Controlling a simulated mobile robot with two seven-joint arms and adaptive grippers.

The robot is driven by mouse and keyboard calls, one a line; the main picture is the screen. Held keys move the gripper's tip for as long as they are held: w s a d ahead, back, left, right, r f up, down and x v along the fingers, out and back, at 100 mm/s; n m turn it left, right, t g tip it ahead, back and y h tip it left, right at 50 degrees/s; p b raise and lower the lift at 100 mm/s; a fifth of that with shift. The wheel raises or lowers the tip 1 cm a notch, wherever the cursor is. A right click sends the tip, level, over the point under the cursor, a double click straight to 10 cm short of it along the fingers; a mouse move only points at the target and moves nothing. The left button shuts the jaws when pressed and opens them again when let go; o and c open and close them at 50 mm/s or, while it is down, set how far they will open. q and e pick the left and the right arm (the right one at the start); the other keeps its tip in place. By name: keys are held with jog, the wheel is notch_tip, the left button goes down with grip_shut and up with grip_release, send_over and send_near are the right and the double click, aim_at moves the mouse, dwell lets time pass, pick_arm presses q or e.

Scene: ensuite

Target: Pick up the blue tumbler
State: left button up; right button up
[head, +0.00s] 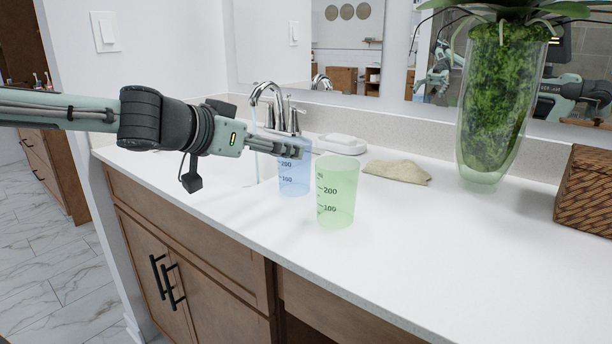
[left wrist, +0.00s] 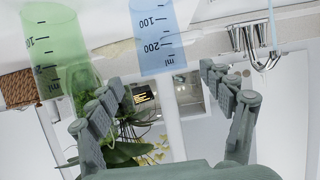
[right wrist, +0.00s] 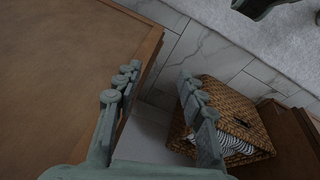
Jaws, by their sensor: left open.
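The blue tumbler (head: 294,180) is clear, with a millilitre scale, and stands upright on the white counter next to the sink. My left gripper (head: 292,149) is at the height of its rim and hides part of its top. In the left wrist view, which is upside down, the blue tumbler (left wrist: 160,35) lies ahead, in line with the gap between the open fingers (left wrist: 163,84). I cannot tell whether they touch it. My right gripper (right wrist: 158,84) is open and empty, away from the counter top.
A green tumbler (head: 336,195) stands close to the right of the blue one. Behind are the faucet (head: 268,97), a soap dish (head: 341,144) and a beige cloth (head: 398,172). A plant vase (head: 492,120) and woven box (head: 585,190) stand right. The front-right counter is clear.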

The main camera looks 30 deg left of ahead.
aim_at(294, 167)
pick_arm(q)
jog(key=x, duration=0.3)
jog(key=f+x, duration=0.1)
jog(key=x, duration=0.2)
jog(key=shift+a+f+p, duration=0.1)
jog(key=shift+a+p, duration=0.1)
jog(key=shift+p, duration=0.1)
jog(key=shift+w+f, duration=0.1)
jog(key=shift+w, duration=0.45)
jog(key=shift+d, duration=0.1)
pick_arm(e)
jog(key=shift+a+f, duration=0.15)
jog(key=shift+f, duration=0.45)
pick_arm(q)
jog(key=shift+c, duration=0.5)
jog(key=c, duration=1.2)
pick_arm(e)
jog(key=shift+s+f, duration=0.25)
jog(key=shift+s, duration=0.2)
